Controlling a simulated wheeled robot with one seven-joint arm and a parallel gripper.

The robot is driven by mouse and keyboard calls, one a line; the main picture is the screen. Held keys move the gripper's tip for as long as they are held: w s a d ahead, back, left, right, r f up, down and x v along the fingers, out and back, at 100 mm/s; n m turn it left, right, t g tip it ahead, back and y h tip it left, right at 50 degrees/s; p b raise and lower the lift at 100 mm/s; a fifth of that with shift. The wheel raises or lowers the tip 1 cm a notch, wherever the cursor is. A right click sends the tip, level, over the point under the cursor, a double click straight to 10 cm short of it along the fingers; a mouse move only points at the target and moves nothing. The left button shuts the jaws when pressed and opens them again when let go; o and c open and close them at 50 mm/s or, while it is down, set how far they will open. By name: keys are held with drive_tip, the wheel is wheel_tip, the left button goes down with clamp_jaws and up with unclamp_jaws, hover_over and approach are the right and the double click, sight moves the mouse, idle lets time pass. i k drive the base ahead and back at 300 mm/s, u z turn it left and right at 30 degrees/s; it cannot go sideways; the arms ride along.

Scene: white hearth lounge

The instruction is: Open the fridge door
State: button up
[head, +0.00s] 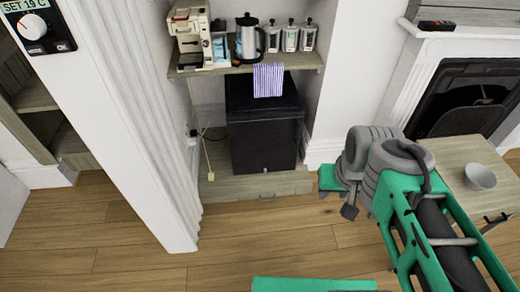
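The fridge (264,138) is a small black box in the recess under a wooden shelf, in the middle of the head view. Its dark front faces me and its door looks closed. A striped purple and white cloth (268,80) hangs from the shelf over the top of its front. I cannot make out a handle. My green and grey arm is at the right, apart from the fridge in the picture. I cannot make out my gripper's fingers.
The shelf (330,62) holds a coffee machine (190,38), a steel jug (249,42) and several jars. A white pillar (125,110) stands left of the recess. A wooden cabinet (455,160) with a bowl (480,177) is at right. Bare floor (270,235) lies before the fridge.

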sight(258, 141)
drive_tip(key=u, duration=0.4)
drive_tip(key=i, duration=0.6)
drive_tip(key=u, duration=0.85)
drive_tip(key=i, duration=0.4)
drive_tip(key=u, duration=0.1)
